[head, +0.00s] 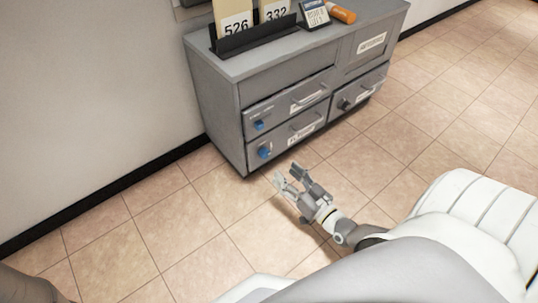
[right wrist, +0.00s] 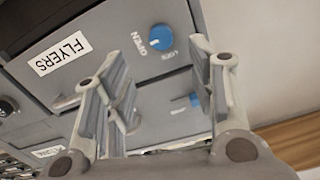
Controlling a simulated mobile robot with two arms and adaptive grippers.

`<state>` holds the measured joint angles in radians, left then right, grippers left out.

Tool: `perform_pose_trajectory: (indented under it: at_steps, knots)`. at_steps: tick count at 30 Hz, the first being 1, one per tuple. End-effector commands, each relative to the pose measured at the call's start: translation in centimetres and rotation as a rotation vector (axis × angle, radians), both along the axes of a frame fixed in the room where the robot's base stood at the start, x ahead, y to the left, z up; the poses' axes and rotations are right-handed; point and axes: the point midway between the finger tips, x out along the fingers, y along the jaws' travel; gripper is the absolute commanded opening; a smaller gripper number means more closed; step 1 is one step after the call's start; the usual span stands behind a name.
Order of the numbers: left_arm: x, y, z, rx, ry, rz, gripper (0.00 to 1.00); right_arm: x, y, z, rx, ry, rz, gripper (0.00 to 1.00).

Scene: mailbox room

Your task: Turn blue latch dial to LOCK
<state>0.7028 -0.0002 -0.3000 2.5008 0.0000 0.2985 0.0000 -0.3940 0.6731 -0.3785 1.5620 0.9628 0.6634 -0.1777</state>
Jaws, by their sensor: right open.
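A grey cabinet (head: 222,100) has a blue dial on the left of each of two stacked drawers: an upper dial (head: 258,125) and a lower dial (head: 265,151). In the right wrist view, a round blue dial (right wrist: 160,38) sits on the drawer labelled FLYERS, with OPEN and LOCK printed beside it. The second blue dial (right wrist: 195,99) shows partly behind a finger.
The drawers have bar handles (head: 306,127) that stick out. A dark rack with number cards (head: 237,25), a small calculator-like device (head: 314,13) and an orange cylinder (head: 341,13) stand on the cabinet top. The tiled floor (head: 175,225) around the front and left is clear.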

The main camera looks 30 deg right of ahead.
Motion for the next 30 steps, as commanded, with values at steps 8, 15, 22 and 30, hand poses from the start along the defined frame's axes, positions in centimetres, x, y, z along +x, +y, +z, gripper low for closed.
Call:
perform_pose_trajectory:
  at_steps: [8, 15, 22, 30]
  knots:
    - [0.1, 0.0, -3.4, 0.0, 0.001, 0.0, 0.0, 5.4, 0.5, -0.3, 0.001, -0.006, 0.002, 0.51]
    - [0.1, 0.0, -4.8, 0.0, 0.001, 0.0, 0.0, 8.5, 0.8, -0.1, 0.0, -0.004, 0.001, 0.51]
    - [0.0, 0.0, -4.9, 0.0, 0.0, 0.0, 0.0, 9.2, 0.8, 0.1, 0.0, -0.002, 0.003, 0.51]
    - [0.0, 0.0, -4.9, 0.0, 0.0, -0.001, 0.0, 9.1, 0.8, 0.1, 0.0, -0.003, 0.003, 0.38]
